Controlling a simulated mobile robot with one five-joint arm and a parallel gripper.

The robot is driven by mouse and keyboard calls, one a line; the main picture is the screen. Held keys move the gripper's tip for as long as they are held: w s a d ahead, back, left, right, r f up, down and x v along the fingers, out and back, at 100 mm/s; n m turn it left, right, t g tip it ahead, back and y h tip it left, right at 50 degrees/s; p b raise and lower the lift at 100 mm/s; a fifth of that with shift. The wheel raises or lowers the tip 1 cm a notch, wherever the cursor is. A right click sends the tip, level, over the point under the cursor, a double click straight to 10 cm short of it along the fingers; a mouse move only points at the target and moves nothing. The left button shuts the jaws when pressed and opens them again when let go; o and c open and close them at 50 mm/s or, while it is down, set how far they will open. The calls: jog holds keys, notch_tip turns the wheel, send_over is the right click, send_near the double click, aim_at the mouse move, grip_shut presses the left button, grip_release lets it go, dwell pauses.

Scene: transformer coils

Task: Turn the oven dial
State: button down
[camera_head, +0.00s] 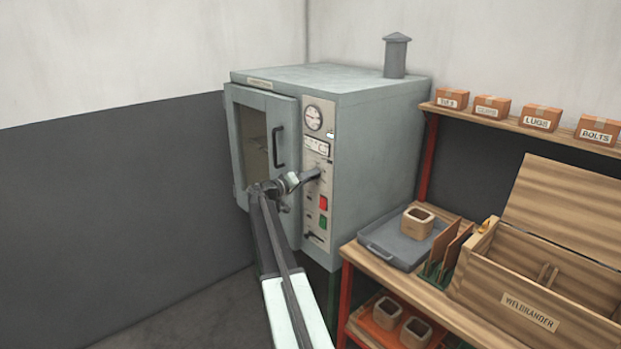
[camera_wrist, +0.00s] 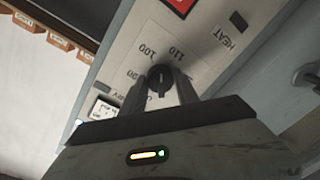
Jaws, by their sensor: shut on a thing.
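The grey oven (camera_head: 375,140) stands in the corner with its control panel (camera_head: 318,130) facing my arm. In the wrist view a black dial (camera_wrist: 160,78) sits on the light panel, with the markings 100 and 110 beside it. My gripper (camera_wrist: 160,92) is shut on the dial, one finger on each side of it. In the head view my gripper (camera_head: 312,175) reaches the middle of the panel and hides the dial. The oven door (camera_head: 265,150) has a window and a dark handle, and my arm covers its lower part.
A red button (camera_head: 323,202) and a green button (camera_head: 322,221) lie below my gripper. A round gauge (camera_head: 314,118) is above. At right a wooden bench (camera_head: 400,283) holds a grey tray (camera_head: 377,246) and a wooden chest (camera_head: 540,290).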

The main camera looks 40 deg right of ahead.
jog(key=shift+f+m+b, duration=0.1)
jog(key=shift+m+b, duration=0.35)
jog(key=shift+m, duration=3.05)
jog(key=shift+d, duration=0.1)
jog(key=c, duration=0.9)
grip_release()
jog(key=a, duration=0.8)
